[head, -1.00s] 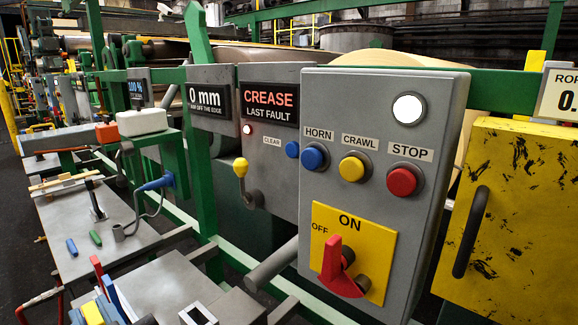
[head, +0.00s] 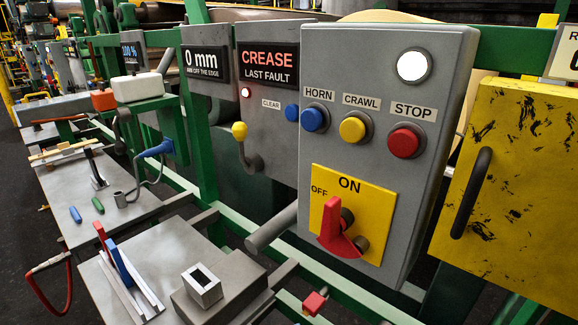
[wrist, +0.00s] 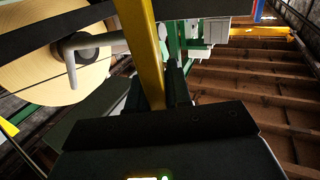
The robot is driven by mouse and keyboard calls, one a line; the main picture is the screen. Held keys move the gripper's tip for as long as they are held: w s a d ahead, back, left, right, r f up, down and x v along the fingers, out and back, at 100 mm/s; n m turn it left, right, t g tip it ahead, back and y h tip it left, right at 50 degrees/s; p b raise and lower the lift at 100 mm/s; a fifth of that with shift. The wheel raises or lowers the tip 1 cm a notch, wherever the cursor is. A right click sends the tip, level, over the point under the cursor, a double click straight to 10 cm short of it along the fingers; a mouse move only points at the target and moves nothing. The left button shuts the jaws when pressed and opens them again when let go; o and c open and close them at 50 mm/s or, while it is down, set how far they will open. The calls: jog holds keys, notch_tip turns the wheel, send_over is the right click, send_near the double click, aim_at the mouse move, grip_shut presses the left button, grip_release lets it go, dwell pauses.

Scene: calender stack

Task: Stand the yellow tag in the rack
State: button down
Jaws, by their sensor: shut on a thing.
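The yellow tag (wrist: 148,55) shows in the wrist view as a long yellow strip between the dark fingers of my gripper (wrist: 157,88), which is shut on it. Neither the tag nor my gripper shows in the head view. The rack (head: 146,288) stands on a grey table at the lower left of the head view, a low piece with pale rails. A red tag (head: 101,233) and a blue tag (head: 121,264) stand upright in it, leaning a little. How far the yellow tag is from the rack cannot be told.
A white block with a square hole (head: 203,285) sits on a grey box right of the rack. The control panel (head: 390,130) with its red switch stands at centre right, the yellow cabinet (head: 510,190) beyond it. A red cable loop (head: 50,285) hangs off the table's left.

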jog(key=w+d+f+m+h, duration=0.1)
jog(key=d+f+m+h, duration=0.1)
jog(key=d+f, duration=0.6)
jog(key=w+d+f+m+t+h, duration=0.1)
jog(key=d+f+h, duration=0.4)
jog(key=d, duration=0.7)
notch_tip(320, 180, down, 3)
jog(key=shift+d+r+m, duration=0.1)
jog(key=shift+d+m, duration=0.15)
jog(key=shift+m, duration=0.55)
jog(key=shift+w, duration=0.1)
